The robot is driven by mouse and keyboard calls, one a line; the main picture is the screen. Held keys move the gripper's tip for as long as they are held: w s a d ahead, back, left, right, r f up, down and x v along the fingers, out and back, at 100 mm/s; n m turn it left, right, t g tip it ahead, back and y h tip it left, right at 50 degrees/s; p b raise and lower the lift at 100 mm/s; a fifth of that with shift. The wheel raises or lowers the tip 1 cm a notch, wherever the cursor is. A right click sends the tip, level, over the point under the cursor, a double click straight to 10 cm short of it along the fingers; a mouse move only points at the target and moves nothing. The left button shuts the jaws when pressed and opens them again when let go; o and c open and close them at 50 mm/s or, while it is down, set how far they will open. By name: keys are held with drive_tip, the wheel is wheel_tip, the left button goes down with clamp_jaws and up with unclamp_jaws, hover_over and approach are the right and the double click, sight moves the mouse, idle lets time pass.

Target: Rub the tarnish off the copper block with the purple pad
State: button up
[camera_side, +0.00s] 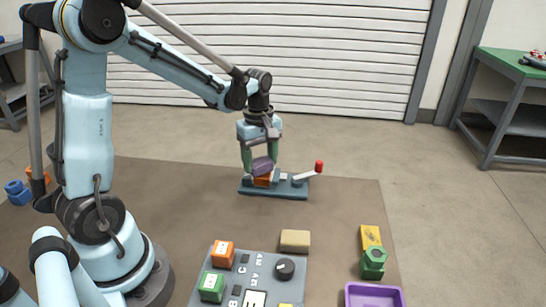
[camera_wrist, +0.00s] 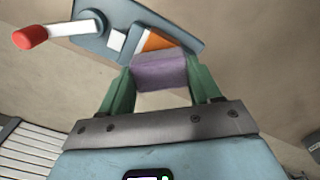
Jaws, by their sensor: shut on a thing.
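My gripper (camera_side: 261,162) points down with its green fingers shut on the purple pad (camera_side: 262,165). The pad also shows between the fingers in the wrist view (camera_wrist: 160,73). The orange copper block (camera_side: 262,181) sits on a blue-grey clamp base (camera_side: 272,193), directly below the pad, and the pad looks to be touching it or very close. In the wrist view part of the copper block (camera_wrist: 157,41) shows beyond the pad; the rest is hidden. I cannot make out tarnish on the visible part.
A white lever with a red knob (camera_side: 319,166) sticks out from the clamp's right side. A grey panel (camera_side: 262,264) with orange and green blocks, a tan block (camera_side: 295,240), a yellow block (camera_side: 370,236), a green nut piece (camera_side: 373,262) and a purple tray (camera_side: 350,296) stand nearer the camera.

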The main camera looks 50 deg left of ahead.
drive_tip(key=shift+s+a, duration=0.6)
drive_tip(key=shift+s, duration=0.05)
drive_tip(key=shift+w+d, duration=1.95)
wheel_tip(320, 180, up, 8)
drive_tip(key=shift+r, duration=0.15)
drive_tip(key=shift+s, duration=0.1)
